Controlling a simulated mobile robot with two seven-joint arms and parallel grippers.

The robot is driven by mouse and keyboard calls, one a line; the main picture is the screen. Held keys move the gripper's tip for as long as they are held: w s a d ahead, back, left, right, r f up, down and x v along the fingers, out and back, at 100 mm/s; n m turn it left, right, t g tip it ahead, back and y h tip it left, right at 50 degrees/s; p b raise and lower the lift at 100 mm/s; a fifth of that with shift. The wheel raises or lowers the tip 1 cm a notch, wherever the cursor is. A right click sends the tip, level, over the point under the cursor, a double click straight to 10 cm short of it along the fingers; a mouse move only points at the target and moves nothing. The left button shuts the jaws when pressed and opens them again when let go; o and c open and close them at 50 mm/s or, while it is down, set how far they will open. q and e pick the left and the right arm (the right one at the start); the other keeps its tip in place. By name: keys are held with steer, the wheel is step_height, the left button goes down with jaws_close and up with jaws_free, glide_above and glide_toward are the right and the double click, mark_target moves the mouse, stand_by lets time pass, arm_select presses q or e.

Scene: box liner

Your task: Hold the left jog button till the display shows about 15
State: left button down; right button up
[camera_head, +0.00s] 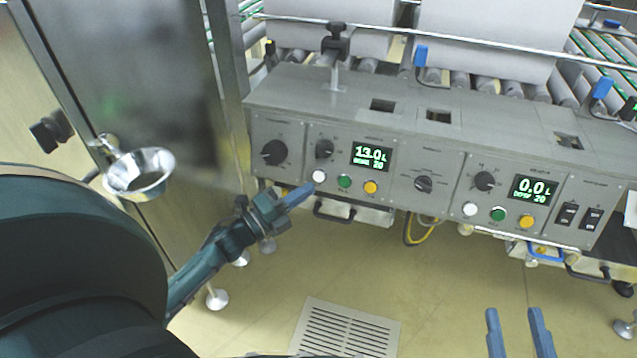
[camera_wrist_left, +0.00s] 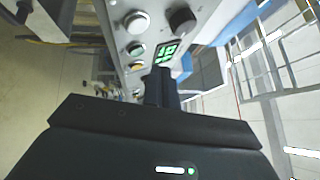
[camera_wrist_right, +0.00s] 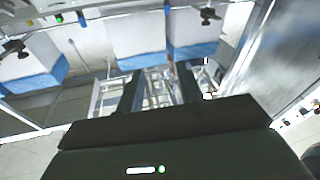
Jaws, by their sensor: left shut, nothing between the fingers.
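The left control panel has a lit display (camera_head: 372,156) reading 13.0 L, with a smaller line ending in 20. Below it are a white button (camera_head: 319,176), a green button (camera_head: 345,181) and a yellow button (camera_head: 370,187). I cannot read which is labelled jog. My left gripper (camera_head: 311,187) is shut and empty, its tip just below the white button; I cannot tell if it touches. In the left wrist view its fingers (camera_wrist_left: 159,74) point up near the display (camera_wrist_left: 167,52). My right gripper (camera_head: 518,314) is open and empty at the lower right, away from the panel.
A second panel on the right has a display (camera_head: 533,189) reading 0.0 L and its own white button (camera_head: 470,209). A metal bowl (camera_head: 140,187) is mounted at the left by a steel cabinet. A floor drain (camera_head: 345,328) lies below; the floor in front is clear.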

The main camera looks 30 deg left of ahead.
mark_target(319, 176)
arm_select(q)
steer(key=w, duration=0.1)
steer(key=w+f+b, duration=0.1)
steer(key=w+a+b, duration=0.1)
steer(key=w, duration=0.1)
steer(key=shift+f, duration=0.2)
arm_select(e)
steer(key=shift+w+a+r+m+y, duration=0.1)
steer(key=shift+a+r+m+y, duration=0.2)
steer(key=shift+a+r, duration=0.1)
arm_select(q)
steer(key=shift+s, duration=0.1)
arm_select(e)
steer(key=shift+d+f, duration=0.1)
steer(key=shift+f, duration=0.2)
steer(key=shift+r, duration=0.2)
stand_by(0.6)
steer(key=shift+f, duration=0.1)
arm_select(q)
steer(key=shift+w+f+b, duration=0.1)
steer(key=shift+w+b, duration=0.25)
steer(key=shift+w, duration=0.05)
arm_select(e)
steer(key=shift+f, duration=0.3)
arm_select(q)
steer(key=shift+w+a+f, duration=0.1)
steer(key=shift+w, duration=0.05)
arm_select(e)
steer(key=shift+f, duration=0.15)
